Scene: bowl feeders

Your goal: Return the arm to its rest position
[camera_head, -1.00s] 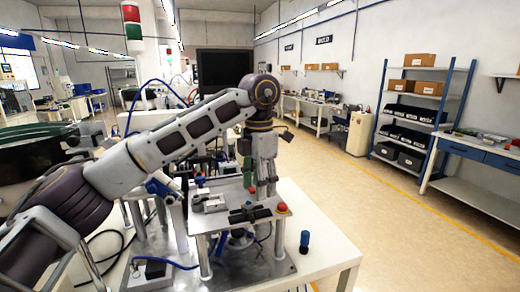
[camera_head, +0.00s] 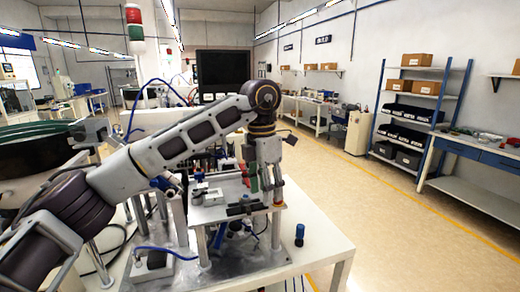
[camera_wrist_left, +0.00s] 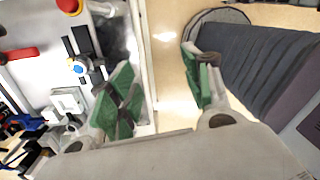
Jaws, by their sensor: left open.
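My left arm reaches in from the left in the head view and bends down at the elbow. Its gripper (camera_head: 266,188) hangs over the right edge of the metal fixture plate (camera_head: 212,212). In the left wrist view the gripper (camera_wrist_left: 160,92) is open, with two green-padded fingers spread apart. Nothing is between the fingers; the table edge and pale floor show below the gap. My right gripper is not in view.
The fixture carries a red button (camera_wrist_left: 70,5) and a small light block (camera_wrist_left: 68,101). A blue cylinder (camera_head: 299,235) stands on the white table (camera_head: 318,252). A dark bowl feeder (camera_head: 40,160) is at left. Open floor (camera_head: 370,200) lies right of the table.

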